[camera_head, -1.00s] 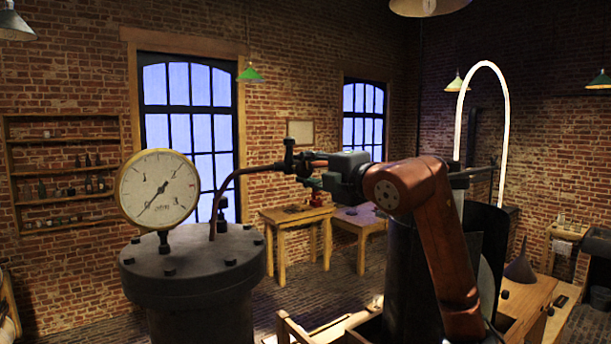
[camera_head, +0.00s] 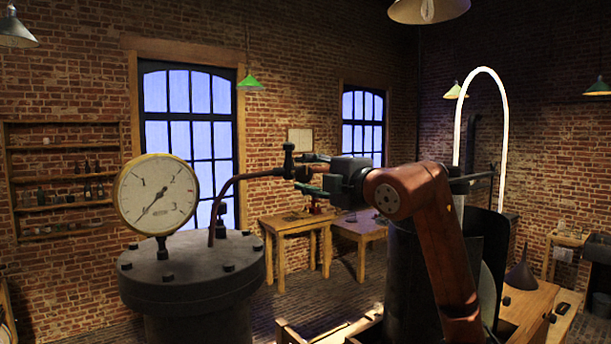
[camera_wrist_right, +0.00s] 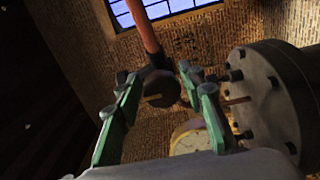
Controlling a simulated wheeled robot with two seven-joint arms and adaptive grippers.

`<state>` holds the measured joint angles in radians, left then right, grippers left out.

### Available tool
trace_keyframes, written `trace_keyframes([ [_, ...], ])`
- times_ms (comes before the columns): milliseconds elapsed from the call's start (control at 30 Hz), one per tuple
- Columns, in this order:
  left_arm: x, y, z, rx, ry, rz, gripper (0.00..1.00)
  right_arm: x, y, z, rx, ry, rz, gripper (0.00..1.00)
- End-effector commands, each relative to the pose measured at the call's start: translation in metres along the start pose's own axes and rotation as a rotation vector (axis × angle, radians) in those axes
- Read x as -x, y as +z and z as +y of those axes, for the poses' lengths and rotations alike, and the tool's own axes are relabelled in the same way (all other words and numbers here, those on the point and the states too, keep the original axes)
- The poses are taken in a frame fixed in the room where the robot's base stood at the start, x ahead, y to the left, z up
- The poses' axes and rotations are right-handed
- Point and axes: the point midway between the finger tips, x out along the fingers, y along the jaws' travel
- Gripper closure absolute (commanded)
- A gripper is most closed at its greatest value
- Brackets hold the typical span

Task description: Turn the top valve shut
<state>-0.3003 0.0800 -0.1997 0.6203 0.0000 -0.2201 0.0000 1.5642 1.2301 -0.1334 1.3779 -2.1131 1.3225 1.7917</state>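A dark valve (camera_head: 288,160) with a small crosswise top sits at the end of the bent copper pipe (camera_head: 250,176) rising from the grey vessel's lid. In the right wrist view, a dark round valve part (camera_wrist_right: 161,88) at the pipe's end lies between my right gripper's fingers. My right gripper (camera_head: 302,172) reaches the valve from the right, its fingers apart. The wrist view shows its green fingers (camera_wrist_right: 160,85) on both sides of the dark part, with small gaps seeming to remain; firm contact cannot be told. My left gripper is out of view.
A round pressure gauge (camera_head: 157,196) stands on the bolted grey vessel (camera_head: 195,265), left of the pipe. A small dark fitting (camera_head: 221,212) stands on its lid. Wooden tables (camera_head: 288,224) stand behind. A dark funnel (camera_head: 521,272) sits on a bench at the right.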

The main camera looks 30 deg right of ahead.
Motion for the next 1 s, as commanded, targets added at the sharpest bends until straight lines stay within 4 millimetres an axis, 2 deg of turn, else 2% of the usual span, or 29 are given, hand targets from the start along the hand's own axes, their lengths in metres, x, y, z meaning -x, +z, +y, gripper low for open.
trace_keyframes([
  [100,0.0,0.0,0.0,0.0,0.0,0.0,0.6,0.0,0.0,0.0,0.001,-0.001,0.001,0.54],
  [467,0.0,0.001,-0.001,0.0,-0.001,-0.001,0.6,0.005,0.0,-0.001,0.002,-0.001,0.0,0.54],
  [567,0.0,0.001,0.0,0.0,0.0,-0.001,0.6,0.018,0.0,0.0,0.004,0.001,-0.001,0.54],
  [900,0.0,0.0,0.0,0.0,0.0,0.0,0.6,0.087,0.001,0.0,0.004,0.0,-0.002,0.54],
  [1000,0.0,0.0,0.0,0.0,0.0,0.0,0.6,0.103,0.001,0.0,0.003,0.0,-0.001,0.54],
])
